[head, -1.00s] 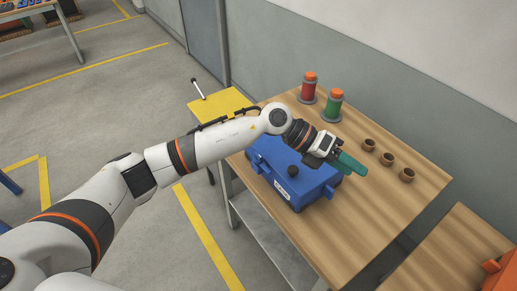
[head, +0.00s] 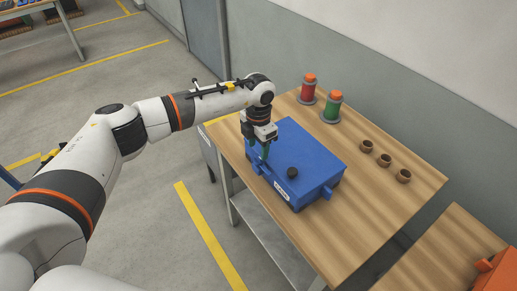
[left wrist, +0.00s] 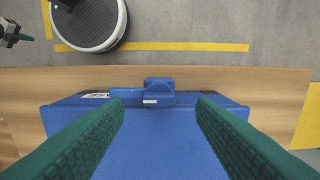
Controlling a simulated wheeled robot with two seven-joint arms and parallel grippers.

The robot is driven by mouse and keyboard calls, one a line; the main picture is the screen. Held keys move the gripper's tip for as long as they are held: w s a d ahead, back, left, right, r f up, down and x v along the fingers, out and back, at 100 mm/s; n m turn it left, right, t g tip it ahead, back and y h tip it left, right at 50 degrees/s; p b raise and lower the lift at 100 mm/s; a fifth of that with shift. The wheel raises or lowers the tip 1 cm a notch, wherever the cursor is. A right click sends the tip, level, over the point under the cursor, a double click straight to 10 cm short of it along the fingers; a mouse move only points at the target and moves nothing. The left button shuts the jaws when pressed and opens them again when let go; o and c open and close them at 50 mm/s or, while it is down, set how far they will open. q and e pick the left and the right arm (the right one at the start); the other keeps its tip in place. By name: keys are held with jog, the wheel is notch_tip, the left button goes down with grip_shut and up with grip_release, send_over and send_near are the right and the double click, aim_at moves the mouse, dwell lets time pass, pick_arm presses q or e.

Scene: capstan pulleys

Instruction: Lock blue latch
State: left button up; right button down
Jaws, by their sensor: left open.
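A blue box (head: 305,152) with a closed lid stands on the wooden table. Its blue latch (left wrist: 158,92) sits at the middle of the box's edge in the left wrist view, with a small pale mark on it. In the head view the latch is hard to make out beside my fingers. My left gripper (head: 265,152) points down over the box's near-left edge. In the left wrist view its green fingers (left wrist: 160,115) are open and spread on either side of the latch, with nothing held. Part of my right gripper (left wrist: 22,37) shows at the far upper left there.
An orange object (head: 495,273) sits on another table, across a gap.

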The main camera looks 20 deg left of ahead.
aim_at(259, 156)
pick_arm(q)
jog(key=shift+f, duration=1.65)
jog(key=c, duration=1)
